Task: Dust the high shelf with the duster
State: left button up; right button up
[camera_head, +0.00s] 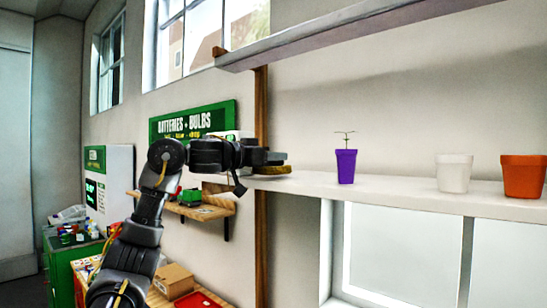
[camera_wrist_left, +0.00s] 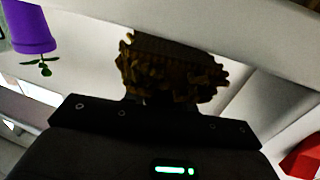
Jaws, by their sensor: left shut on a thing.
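My left gripper (camera_head: 246,156) is shut on a duster (camera_head: 271,169) with a shaggy yellow-brown head, at the left end of the pot shelf (camera_head: 392,196). The duster head also shows dark at the middle of the left wrist view (camera_wrist_left: 172,72). It is at about the height of the shelf top; I cannot tell whether it touches. A higher, bare-looking shelf (camera_head: 350,33) runs above; its top is hidden. My right gripper is not in view.
On the pot shelf stand a purple pot (camera_head: 346,167) with a seedling, a white pot (camera_head: 454,173) and an orange pot (camera_head: 523,176). A wooden post (camera_head: 261,245) is by the shelf's left end. A small shelf (camera_head: 186,208) and green sign (camera_head: 194,121) are behind my arm.

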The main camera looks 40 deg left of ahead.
pick_arm(q)
jog(key=shift+f+b, duration=0.45)
jog(key=shift+f, duration=0.2)
jog(key=shift+s, duration=0.1)
jog(key=shift+s+r, duration=0.1)
jog(key=shift+s, duration=0.6)
jog(key=shift+w+p, duration=0.55)
jog(key=shift+w, duration=0.95)
jog(key=shift+s+f, duration=0.1)
jog(key=shift+f, duration=0.15)
